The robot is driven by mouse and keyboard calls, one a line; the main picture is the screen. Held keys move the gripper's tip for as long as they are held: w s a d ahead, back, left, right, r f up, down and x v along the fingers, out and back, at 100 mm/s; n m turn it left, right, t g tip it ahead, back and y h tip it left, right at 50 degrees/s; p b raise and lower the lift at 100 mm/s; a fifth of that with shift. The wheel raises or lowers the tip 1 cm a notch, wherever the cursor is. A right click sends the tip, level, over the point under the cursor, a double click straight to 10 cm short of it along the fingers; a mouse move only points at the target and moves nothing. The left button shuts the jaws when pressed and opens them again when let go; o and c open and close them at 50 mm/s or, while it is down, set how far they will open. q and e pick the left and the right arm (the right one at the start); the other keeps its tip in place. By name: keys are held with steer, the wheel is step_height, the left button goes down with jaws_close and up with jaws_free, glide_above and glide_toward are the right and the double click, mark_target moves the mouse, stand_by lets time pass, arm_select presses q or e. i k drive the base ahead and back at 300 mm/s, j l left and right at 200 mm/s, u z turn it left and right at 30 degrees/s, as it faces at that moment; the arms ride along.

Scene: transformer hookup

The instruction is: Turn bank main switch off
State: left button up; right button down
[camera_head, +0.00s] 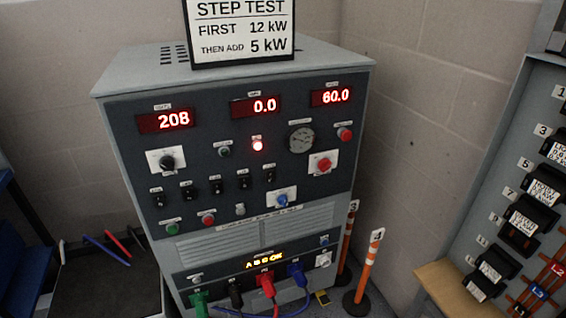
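The load bank (240,225), a grey cabinet with a dark front panel, stands in the middle of the head view. Its panel has a black rotary knob (167,161), a red rotary knob (323,165) and a blue rotary knob (281,200) on white plates. The labels are too small to tell which is the main switch. A row of black toggle switches (216,185) sits below the black knob. The red displays read 208 (166,121), 0.0 (256,105) and 60.0 (331,96). Neither gripper is in view.
Green, black, red and blue plugs (267,283) with cables stick out low on the cabinet front. Orange posts (367,268) stand at its right. A breaker panel (510,190) fills the right edge. A step test sign (240,32) stands on top. The panel front is unobstructed.

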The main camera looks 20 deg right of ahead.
mark_target(326, 166)
steer(key=z, duration=1.2)
